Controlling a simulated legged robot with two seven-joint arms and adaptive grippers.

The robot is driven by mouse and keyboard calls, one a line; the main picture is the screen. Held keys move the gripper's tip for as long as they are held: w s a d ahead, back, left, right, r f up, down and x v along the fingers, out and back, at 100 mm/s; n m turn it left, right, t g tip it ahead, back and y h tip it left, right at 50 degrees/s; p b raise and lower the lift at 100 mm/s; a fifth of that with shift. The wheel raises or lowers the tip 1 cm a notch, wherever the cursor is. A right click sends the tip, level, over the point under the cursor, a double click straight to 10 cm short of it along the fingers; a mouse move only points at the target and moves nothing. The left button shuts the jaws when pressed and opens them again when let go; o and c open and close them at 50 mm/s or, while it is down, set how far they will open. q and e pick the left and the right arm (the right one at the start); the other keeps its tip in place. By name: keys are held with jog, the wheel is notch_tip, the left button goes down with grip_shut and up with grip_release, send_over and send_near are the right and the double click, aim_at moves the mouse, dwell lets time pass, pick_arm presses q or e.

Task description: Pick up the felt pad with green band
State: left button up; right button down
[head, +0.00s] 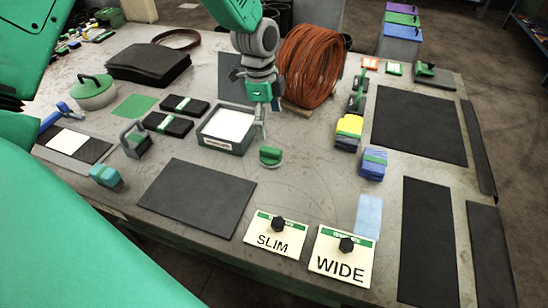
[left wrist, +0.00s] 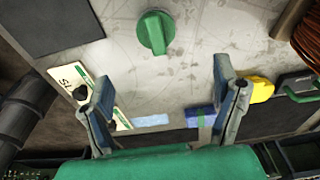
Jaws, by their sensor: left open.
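Several things carry a green band, and I cannot tell for certain which is the felt pad. Two dark flat pads with green-and-white bands, the rear one (head: 184,106) and the front one (head: 167,123), lie left of the grey tray. A blue block with a green band (head: 373,163) sits right of centre; it also shows at the lower middle of the left wrist view (left wrist: 203,117), partly behind a finger. My left gripper (head: 261,122) is open and empty, above the table beside the tray; its spread fingers show in the left wrist view (left wrist: 163,82). My right gripper is not in view.
A green knob-like piece (head: 270,156) stands just in front of the left gripper. The grey tray (head: 222,143), an orange coil (head: 312,65) and a yellow block (head: 348,130) are nearby. SLIM (head: 275,235) and WIDE (head: 342,258) cards lie at the front edge.

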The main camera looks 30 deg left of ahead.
aim_at(270, 149)
pick_arm(q)
notch_tip(270, 149, down, 6)
jog(key=shift+a+f, duration=0.1)
jog(key=shift+f, duration=0.5)
jog(key=f, duration=0.3)
jog(key=shift+s+d+f, duration=0.15)
jog(key=shift+d+f, duration=0.1)
jog(key=shift+d, duration=0.15)
jog(key=shift+d+f, duration=0.15)
jog(key=shift+f, duration=0.3)
jog(key=shift+a, duration=0.2)
jog(key=c, duration=1.3)
